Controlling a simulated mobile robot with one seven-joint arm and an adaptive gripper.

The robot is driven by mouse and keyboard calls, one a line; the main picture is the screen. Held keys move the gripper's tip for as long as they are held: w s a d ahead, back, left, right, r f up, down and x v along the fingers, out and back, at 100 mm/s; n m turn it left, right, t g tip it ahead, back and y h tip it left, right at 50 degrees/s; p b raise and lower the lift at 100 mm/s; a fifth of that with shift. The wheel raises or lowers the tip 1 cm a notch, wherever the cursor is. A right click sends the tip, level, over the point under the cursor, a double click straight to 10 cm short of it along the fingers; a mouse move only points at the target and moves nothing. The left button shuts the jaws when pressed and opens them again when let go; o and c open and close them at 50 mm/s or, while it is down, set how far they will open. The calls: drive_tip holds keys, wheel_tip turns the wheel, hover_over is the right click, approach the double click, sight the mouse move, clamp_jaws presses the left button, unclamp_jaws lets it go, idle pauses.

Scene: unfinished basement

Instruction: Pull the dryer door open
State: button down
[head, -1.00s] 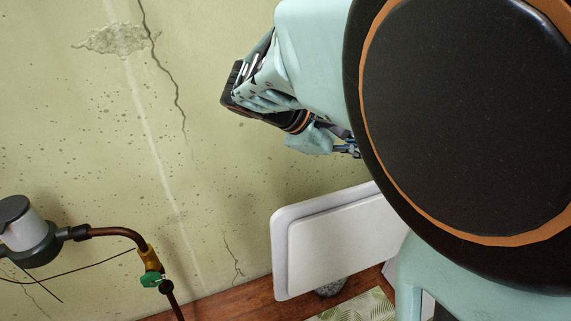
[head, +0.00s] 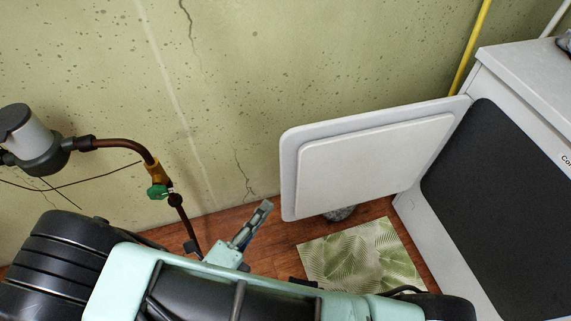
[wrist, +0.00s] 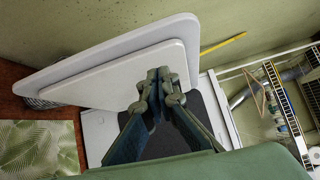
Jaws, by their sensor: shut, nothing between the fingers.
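The dryer (head: 520,85) is a white box with a dark front at the right of the head view. Its white door (head: 375,160) stands wide open, swung out to the left from the dryer's front edge. The door also fills the upper left of the wrist view (wrist: 125,75). My gripper (head: 264,208) is low and left of the door's free edge in the head view, apart from it and empty. In the wrist view its fingertips (wrist: 160,82) are together, overlapping the door's picture. The dryer's dark front shows partly behind the fingers.
A leaf-patterned mat (head: 362,255) lies on the wooden floor below the door. A brown pipe with a green valve (head: 157,192) stands at the left. A cracked wall (head: 230,80) is behind. A wire shelf (wrist: 285,100) shows at the right of the wrist view.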

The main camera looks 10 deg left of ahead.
drive_tip(key=n, duration=0.1)
drive_tip(key=b, duration=0.1)
approach(288, 160)
drive_tip(key=w+d, duration=0.1)
drive_tip(key=d, duration=0.3)
drive_tip(key=w, duration=0.1)
drive_tip(key=w+a, duration=0.1)
drive_tip(key=w, duration=0.1)
drive_tip(key=shift+w+a+y+b, duration=0.2)
drive_tip(key=shift+w+y+b, duration=0.1)
drive_tip(key=shift+b, duration=0.05)
drive_tip(key=shift+w+a, duration=0.25)
drive_tip(key=shift+w, duration=0.2)
drive_tip(key=w+a+h+b, duration=0.1)
drive_tip(key=w+a, duration=0.2)
drive_tip(key=w, duration=0.4)
drive_tip(key=w+a+m+h+b, duration=0.1)
drive_tip(key=w+a, duration=0.3)
drive_tip(key=w, duration=0.3)
drive_tip(key=shift+w+g, duration=0.3)
